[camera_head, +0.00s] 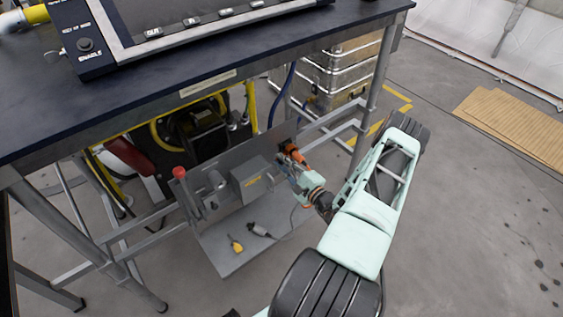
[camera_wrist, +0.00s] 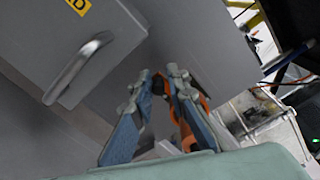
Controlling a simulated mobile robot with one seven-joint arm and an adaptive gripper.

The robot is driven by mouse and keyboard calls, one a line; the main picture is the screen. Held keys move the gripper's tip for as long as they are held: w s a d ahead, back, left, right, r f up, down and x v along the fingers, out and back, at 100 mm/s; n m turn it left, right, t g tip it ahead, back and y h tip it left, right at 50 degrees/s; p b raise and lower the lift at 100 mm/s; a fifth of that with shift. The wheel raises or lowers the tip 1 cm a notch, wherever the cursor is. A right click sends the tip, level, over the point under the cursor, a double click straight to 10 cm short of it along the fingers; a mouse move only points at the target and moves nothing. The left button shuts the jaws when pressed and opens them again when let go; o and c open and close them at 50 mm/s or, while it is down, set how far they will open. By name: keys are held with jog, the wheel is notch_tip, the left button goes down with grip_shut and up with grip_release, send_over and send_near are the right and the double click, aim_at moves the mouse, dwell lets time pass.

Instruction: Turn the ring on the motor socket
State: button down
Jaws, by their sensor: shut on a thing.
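An orange fitting (camera_head: 294,153) sits at the motor socket on the grey panel under the table; I take it to be the socket with its ring. My gripper (camera_head: 287,163) reaches it from the lower right. In the wrist view my gripper (camera_wrist: 160,82) has its two blue-grey fingers close together, with a small dark part between the tips. The orange fitting also shows in the wrist view (camera_wrist: 203,102), beside and behind the right finger. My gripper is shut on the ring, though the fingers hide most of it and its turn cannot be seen.
A grey box (camera_head: 252,180) with a handle (camera_wrist: 78,67) stands close on the left. A red-knobbed lever (camera_head: 180,173) is farther left. A yellow plug (camera_head: 236,244) and a grey plug (camera_head: 259,230) lie on the lower plate (camera_head: 235,262). The dark tabletop (camera_head: 200,85) overhangs the panel.

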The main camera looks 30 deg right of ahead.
jog(key=shift+s+f, duration=0.2)
jog(key=shift+f, duration=0.2)
jog(key=c, duration=2)
grip_release()
jog(key=shift+c, duration=0.2)
jog(key=shift+o, duration=0.3)
jog(key=shift+w+d, duration=0.1)
jog(key=shift+r, duration=0.1)
jog(key=s, duration=1.2)
jog(key=shift+d+r, duration=0.3)
jog(key=shift+d, duration=0.15)
